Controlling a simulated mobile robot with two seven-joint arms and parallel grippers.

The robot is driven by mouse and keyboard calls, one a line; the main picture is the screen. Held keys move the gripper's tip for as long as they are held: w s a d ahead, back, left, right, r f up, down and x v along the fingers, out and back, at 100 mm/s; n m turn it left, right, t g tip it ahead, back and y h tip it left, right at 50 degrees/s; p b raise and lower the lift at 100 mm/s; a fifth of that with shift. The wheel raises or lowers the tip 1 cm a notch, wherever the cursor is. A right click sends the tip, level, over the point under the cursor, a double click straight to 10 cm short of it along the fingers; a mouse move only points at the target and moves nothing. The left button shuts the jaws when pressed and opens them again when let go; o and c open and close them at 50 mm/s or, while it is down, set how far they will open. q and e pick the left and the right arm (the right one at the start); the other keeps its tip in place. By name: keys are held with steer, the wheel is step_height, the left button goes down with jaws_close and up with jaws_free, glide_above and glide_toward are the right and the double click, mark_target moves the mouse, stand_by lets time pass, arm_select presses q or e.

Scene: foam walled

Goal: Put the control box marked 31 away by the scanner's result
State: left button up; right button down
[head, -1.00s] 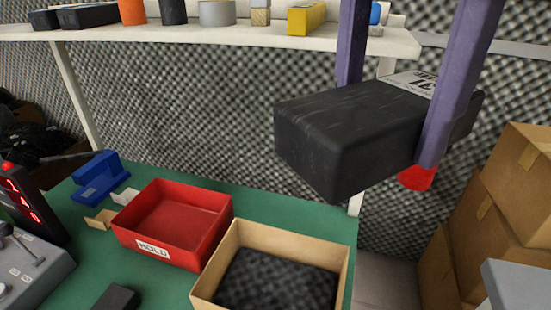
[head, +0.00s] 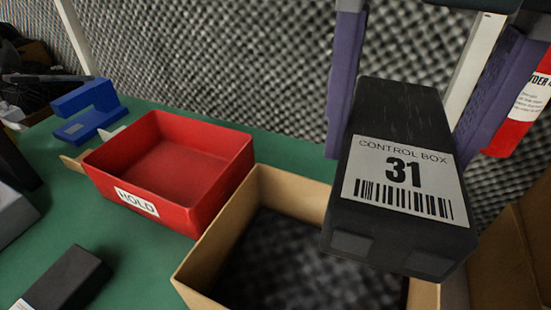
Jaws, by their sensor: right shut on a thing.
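The black control box marked 31 (head: 405,110) hangs in my right gripper (head: 412,150), between its two purple fingers. Its white label with "CONTROL BOX 31" and a barcode faces me. The box is tilted and is held above the right part of an open cardboard box (head: 222,232) with dark foam inside. A red tray marked HOLD (head: 190,205) stands on the green table to the left and looks empty. I cannot make out a scanner or its result for sure. My left gripper is not in view.
A blue stand (head: 88,108) is at the back left of the green table (head: 130,262). A black box (head: 62,282) lies at the front left. A red cylinder with a white label (head: 527,105) and brown cartons (head: 515,250) are at the right.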

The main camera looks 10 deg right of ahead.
steer(key=shift+w+a+f+m+b, duration=0.1)
steer(key=shift+w+f+m+b, duration=0.15)
steer(key=shift+f, duration=0.25)
steer(key=shift+w+f+m+b, duration=0.15)
steer(key=shift+f+m+b, duration=0.1)
steer(key=shift+f, duration=0.25)
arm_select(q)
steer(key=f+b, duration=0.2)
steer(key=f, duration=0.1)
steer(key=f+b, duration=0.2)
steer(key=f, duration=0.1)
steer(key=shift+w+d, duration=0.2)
arm_select(e)
step_height(320, 180, down, 12)
arm_select(q)
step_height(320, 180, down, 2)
steer(key=b, duration=0.2)
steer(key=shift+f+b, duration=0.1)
steer(key=shift+b, duration=0.2)
arm_select(e)
glide_above(334, 290)
step_height(334, 290, down, 6)
steer(key=shift+f, duration=0.1)
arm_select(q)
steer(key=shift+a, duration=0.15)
arm_select(e)
steer(key=shift+f, duration=0.3)
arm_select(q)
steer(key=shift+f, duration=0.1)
